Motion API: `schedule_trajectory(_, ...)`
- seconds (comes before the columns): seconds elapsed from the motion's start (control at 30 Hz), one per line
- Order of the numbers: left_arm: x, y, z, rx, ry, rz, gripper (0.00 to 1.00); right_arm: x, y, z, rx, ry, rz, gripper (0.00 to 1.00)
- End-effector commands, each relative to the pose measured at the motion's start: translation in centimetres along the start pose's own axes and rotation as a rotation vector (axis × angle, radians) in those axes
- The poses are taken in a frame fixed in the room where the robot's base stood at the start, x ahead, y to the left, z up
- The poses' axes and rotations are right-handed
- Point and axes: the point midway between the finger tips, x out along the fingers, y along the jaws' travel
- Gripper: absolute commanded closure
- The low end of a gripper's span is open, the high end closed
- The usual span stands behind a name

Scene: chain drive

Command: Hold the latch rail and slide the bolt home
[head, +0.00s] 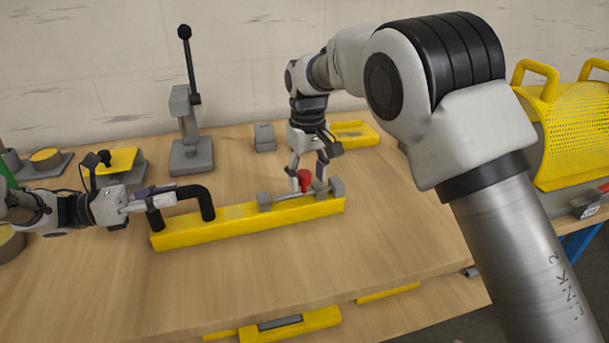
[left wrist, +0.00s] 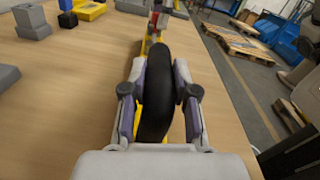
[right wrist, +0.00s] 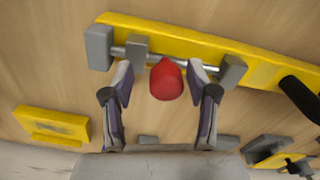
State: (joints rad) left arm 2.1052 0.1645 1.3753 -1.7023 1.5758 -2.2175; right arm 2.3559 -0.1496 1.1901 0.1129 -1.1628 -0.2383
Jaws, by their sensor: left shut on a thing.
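The yellow latch rail (head: 235,225) lies across the wooden table, with a black arched handle (head: 207,203) on its left part. My left gripper (head: 162,196) is shut on that handle; its fingers press both sides of it in the left wrist view (left wrist: 157,95). The steel bolt (head: 288,196) with its red knob (head: 305,181) runs through grey blocks on the rail's right part. My right gripper (head: 307,176) is open, its fingers on either side of the knob. In the right wrist view the knob (right wrist: 167,80) stands between the fingers, with gaps visible.
A grey lever stand (head: 190,155) and a small grey block (head: 264,137) stand behind the rail. A yellow tray-like piece (head: 357,134) lies behind my right gripper. A yellow mesh guard (head: 575,135) is at the far right. The table in front of the rail is clear.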

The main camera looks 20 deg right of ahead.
Motion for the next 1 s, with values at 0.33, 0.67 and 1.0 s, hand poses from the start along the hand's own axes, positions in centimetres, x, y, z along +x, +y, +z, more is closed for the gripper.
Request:
schedule_trajectory(0.33, 0.1, 0.0, 0.0, 0.000, -0.001, -0.002, 1.00, -0.9, -0.1, -0.1, 0.000, 0.003, -0.001, 0.41)
schedule_trajectory(0.67, 0.1, -0.1, 0.0, 0.000, 0.000, -0.003, 1.00, -8.7, 0.0, -0.1, -0.001, 0.004, 0.000, 0.41)
schedule_trajectory(1.0, 0.1, -0.1, 0.0, 0.000, 0.000, -0.003, 1.00, -12.0, 0.0, -0.1, 0.000, 0.000, 0.000, 0.41)
